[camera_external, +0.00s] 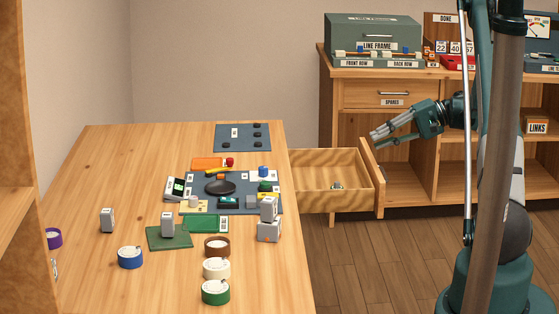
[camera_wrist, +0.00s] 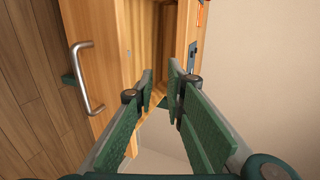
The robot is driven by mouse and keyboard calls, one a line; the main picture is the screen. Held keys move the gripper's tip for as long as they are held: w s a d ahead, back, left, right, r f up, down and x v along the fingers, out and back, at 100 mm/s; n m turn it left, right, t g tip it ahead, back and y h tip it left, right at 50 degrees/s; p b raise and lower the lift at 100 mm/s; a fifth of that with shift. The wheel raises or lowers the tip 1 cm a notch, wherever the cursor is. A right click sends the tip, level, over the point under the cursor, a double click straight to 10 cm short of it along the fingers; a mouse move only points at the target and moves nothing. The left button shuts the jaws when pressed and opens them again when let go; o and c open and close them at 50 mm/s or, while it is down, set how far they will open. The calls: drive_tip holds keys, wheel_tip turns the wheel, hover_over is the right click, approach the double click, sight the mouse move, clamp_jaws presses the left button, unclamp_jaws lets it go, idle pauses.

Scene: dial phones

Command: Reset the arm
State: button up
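My gripper (camera_external: 376,138) is raised above the outer end of an open drawer (camera_external: 322,172) at the right side of the table. Its fingers are dark green and grey, and they point left. In the wrist view the two fingertips (camera_wrist: 160,76) stand apart with nothing between them, so it is open and empty. The drawer front with its metal handle (camera_wrist: 86,80) shows at the left of the wrist view. I see no contact between the fingers and the drawer.
The wooden table (camera_external: 90,270) holds tape rolls, grey blocks, and mats with small items. A small round item (camera_external: 337,186) lies in the drawer. A cabinet (camera_external: 365,95) with a green LINE FRAME box (camera_external: 372,32) stands behind. Floor (camera_external: 370,250) is clear right of the table.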

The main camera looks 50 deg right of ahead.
drive_tip(key=w+a+r+g+h, duration=0.1)
drive_tip(key=w+a+r, duration=0.1)
drive_tip(key=a+r, duration=0.45)
drive_tip(key=w+a+r+g+h, duration=0.15)
drive_tip(key=a+r, duration=0.25)
drive_tip(key=a, duration=0.6)
drive_tip(key=s+a+r+n+h, duration=0.1)
drive_tip(key=a+r, duration=0.2)
drive_tip(key=a, duration=0.3)
drive_tip(key=s+a+r+g+p, duration=0.1)
drive_tip(key=a+r, duration=0.1)
drive_tip(key=a, duration=0.3)
drive_tip(key=s+a+r+n+h, duration=0.1)
drive_tip(key=a+r, duration=0.2)
drive_tip(key=a, duration=0.3)
drive_tip(key=s+a+r+n+h, duration=0.2)
drive_tip(key=s+a+r+h, duration=0.15)
drive_tip(key=s+a, duration=0.9)
drive_tip(key=s+a+n+h+p, duration=0.1)
drive_tip(key=s+a+n, duration=0.1)
drive_tip(key=s+a, duration=0.3)
drive_tip(key=s+a+f+n+t+p, duration=0.1)
drive_tip(key=s+a, duration=0.4)
drive_tip(key=s, duration=0.5)
drive_tip(key=shift+s+a+n+h, duration=0.25)
drive_tip(key=shift+s+n+h, duration=0.15)
drive_tip(key=shift+n, duration=0.5)
drive_tip(key=shift+o, duration=0.4)
drive_tip(key=shift+f+t, duration=0.1)
drive_tip(key=shift+t, duration=0.15)
